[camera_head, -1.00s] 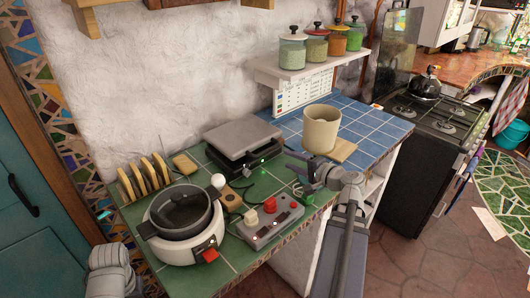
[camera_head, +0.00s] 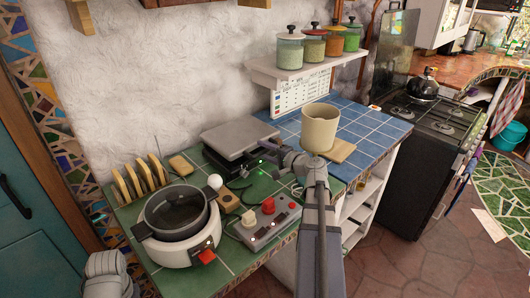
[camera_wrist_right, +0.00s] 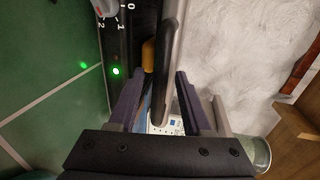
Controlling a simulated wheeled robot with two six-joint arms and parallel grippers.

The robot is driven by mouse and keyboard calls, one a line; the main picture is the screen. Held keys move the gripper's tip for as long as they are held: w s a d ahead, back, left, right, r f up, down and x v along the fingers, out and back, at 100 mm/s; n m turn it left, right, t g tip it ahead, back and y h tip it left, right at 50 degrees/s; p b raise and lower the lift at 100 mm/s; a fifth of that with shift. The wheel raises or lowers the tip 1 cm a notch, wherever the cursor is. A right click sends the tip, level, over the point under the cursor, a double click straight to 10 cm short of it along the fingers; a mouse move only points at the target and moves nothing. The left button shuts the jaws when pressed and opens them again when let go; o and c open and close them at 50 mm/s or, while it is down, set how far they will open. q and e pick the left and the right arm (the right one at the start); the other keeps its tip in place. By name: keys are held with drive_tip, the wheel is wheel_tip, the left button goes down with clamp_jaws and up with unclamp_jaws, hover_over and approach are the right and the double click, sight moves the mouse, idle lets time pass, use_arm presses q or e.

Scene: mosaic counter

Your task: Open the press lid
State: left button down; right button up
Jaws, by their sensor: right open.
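The press (camera_head: 238,150) stands on the green tiles near the wall. Its flat grey lid (camera_head: 236,136) lies down over the dark base. My right gripper (camera_head: 270,149) is open at the press's right front corner. In the right wrist view, the lid's long edge (camera_wrist_right: 173,55) runs between the two spread fingers (camera_wrist_right: 159,82), with visible gaps beside it. A small orange-yellow piece (camera_wrist_right: 148,55) shows next to that edge. The press's dark front panel (camera_wrist_right: 117,40) carries a dial and a lit green lamp. My left gripper is out of view.
A cooker with a dark pot (camera_head: 178,212), a toast rack (camera_head: 142,177) and a control box with a red button (camera_head: 268,222) stand left of and before the press. A beige crock (camera_head: 319,128) stands close to the right. Jars (camera_head: 290,48) fill the shelf above.

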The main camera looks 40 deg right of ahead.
drive_tip(key=shift+c, duration=0.2)
clamp_jaws()
idle(1.1)
